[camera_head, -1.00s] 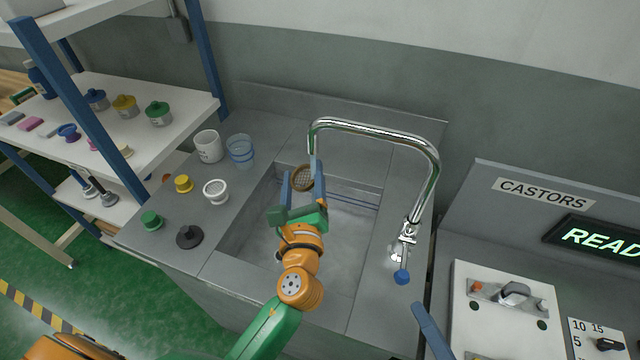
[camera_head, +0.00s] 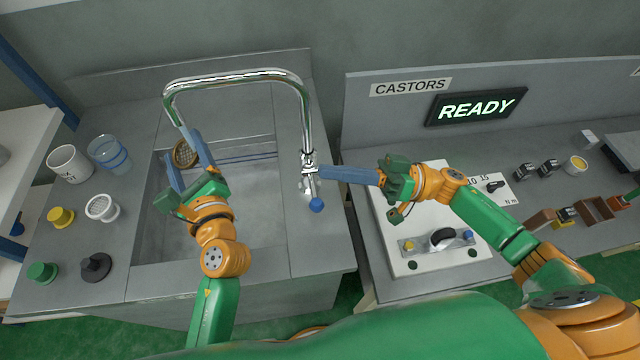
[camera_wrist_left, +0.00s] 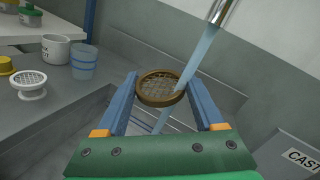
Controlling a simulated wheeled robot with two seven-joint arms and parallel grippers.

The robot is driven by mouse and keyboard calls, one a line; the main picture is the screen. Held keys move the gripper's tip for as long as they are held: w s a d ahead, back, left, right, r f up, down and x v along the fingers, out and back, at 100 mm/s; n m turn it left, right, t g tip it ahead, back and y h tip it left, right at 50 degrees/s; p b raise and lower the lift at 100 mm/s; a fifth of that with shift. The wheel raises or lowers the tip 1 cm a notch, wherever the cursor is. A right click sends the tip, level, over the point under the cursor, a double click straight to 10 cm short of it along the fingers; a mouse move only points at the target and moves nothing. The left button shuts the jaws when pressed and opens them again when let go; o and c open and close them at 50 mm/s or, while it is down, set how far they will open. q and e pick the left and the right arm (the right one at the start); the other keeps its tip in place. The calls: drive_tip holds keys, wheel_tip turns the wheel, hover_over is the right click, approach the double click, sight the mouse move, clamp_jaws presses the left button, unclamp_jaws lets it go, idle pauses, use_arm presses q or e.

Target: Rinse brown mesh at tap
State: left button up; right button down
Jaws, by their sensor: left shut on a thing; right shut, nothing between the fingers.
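The brown mesh (camera_head: 185,154) is a round disc with a brown rim. My left gripper (camera_head: 184,160) is shut on it and holds it over the sink, below the spout of the tap (camera_head: 240,76). In the left wrist view the mesh (camera_wrist_left: 160,88) sits between both blue fingers. A pale blue water stream (camera_wrist_left: 197,60) runs from the spout past the mesh's right side; I cannot tell how much passes through it. My right gripper (camera_head: 322,172) is shut and empty, its fingertips beside the tap's base, above the blue-knobbed lever (camera_head: 316,204). Contact there is unclear.
Left of the sink (camera_head: 265,225) stand a white mug (camera_head: 69,164), a clear blue-banded cup (camera_head: 109,154), a white mesh cup (camera_head: 102,208), yellow (camera_head: 60,217) and green (camera_head: 42,272) pieces and a dark one (camera_head: 95,267). A panel reading READY (camera_head: 478,107) is at right.

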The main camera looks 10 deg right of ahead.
drive_tip(key=w+d+n+g+h, duration=0.2)
drive_tip(key=d+g+h, duration=0.2)
drive_tip(key=d+g, duration=0.1)
hover_over(314, 189)
drive_tip(key=shift+f, duration=0.25)
drive_tip(key=shift+s+d+f, duration=0.1)
drive_tip(key=shift+s+f, duration=0.25)
drive_tip(key=shift+f, duration=0.3)
drive_tip(key=shift+s+d+f, duration=0.1)
drive_tip(key=shift+s+f, duration=0.2)
drive_tip(key=shift+f, duration=0.3)
use_arm(q)
drive_tip(key=shift+s+r, duration=0.1)
use_arm(e)
drive_tip(key=shift+s+d+f, duration=0.3)
drive_tip(key=shift+f, duration=0.05)
